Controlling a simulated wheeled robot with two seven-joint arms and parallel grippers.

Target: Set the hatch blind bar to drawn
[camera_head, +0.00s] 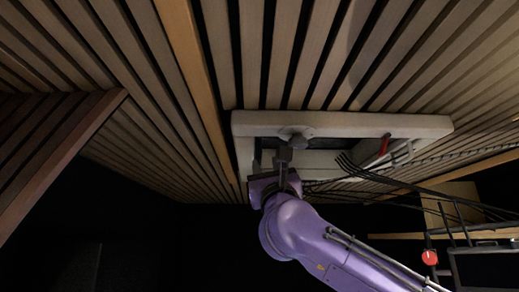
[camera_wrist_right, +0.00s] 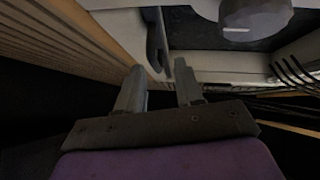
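A pale rectangular hatch frame (camera_head: 345,125) is set in the slatted ceiling, with a dark opening inside it. A red handle (camera_head: 385,145) and a pale bent bar (camera_head: 402,154) are at the hatch's right side. I cannot tell which part is the blind bar. My right gripper (camera_head: 284,158) is just below the knob. In the wrist view its fingers (camera_wrist_right: 162,72) are apart with nothing clearly between them. A dark hooked piece (camera_wrist_right: 155,48) lies just beyond the fingertips. My left gripper is out of view.
Several black cables (camera_head: 385,175) hang from the hatch to the right, close to my right arm. A rack with a red round part (camera_head: 429,257) stands at lower right. A wooden beam (camera_head: 185,50) runs left of the hatch. The space at lower left is dark.

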